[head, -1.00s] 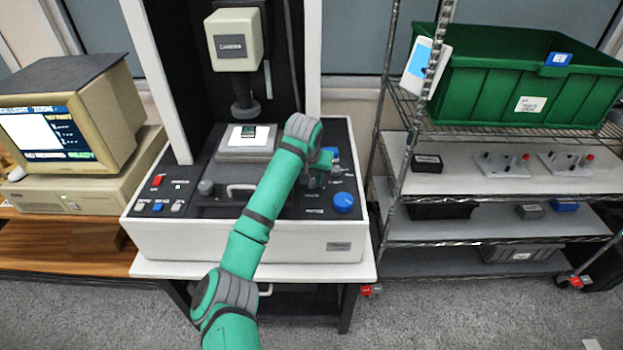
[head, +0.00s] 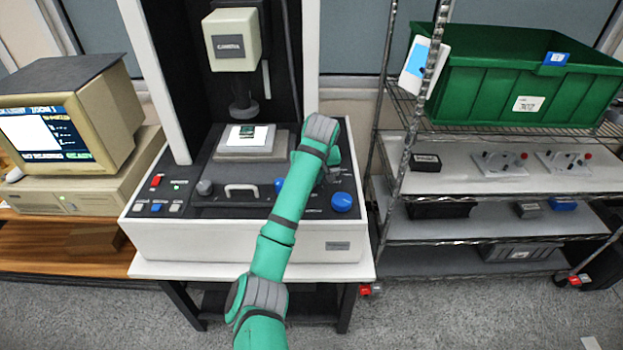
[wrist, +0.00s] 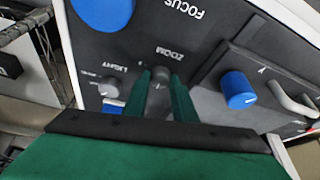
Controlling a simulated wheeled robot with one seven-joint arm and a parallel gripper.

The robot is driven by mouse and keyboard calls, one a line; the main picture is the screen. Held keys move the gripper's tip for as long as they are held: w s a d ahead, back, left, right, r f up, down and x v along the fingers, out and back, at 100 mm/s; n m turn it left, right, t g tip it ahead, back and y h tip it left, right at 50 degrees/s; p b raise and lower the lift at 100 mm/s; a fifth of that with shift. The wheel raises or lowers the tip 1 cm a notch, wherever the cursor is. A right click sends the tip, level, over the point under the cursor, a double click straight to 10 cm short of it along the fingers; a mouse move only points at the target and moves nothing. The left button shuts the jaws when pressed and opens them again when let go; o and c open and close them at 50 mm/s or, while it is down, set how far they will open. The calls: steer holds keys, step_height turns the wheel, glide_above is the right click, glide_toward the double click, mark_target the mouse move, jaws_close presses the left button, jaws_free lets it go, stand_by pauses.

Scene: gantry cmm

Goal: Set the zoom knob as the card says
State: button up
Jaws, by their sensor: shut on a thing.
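In the wrist view the zoom knob (wrist: 160,77) is a small grey knob under the printed word ZOOM, which appears upside down. My gripper (wrist: 161,80) has its two dark green fingers on either side of it and is shut on it. The pointer's exact setting is hard to tell between the fingers. In the head view my arm hides the zoom knob and the fingers. I cannot pick out a readable card with a zoom setting. The monitor (head: 45,135) shows text too small to read surely.
The blue focus knob (wrist: 103,12), grey light knob (wrist: 108,87) and another blue knob (wrist: 238,90) are close by. A grey handle (head: 242,188) sits on the panel front. The camera head (head: 232,40) hangs above the stage. A wire shelf with a green bin (head: 480,90) stands to the right.

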steer(key=o, duration=1)
steer(key=shift+o, duration=0.2)
steer(key=a+v, duration=0.1)
steer(key=v, duration=0.9)
steer(key=shift+s+d+r, duration=0.2)
steer(key=shift+d+r, duration=0.2)
steer(key=shift+d, duration=0.05)
steer(key=shift+s, duration=0.1)
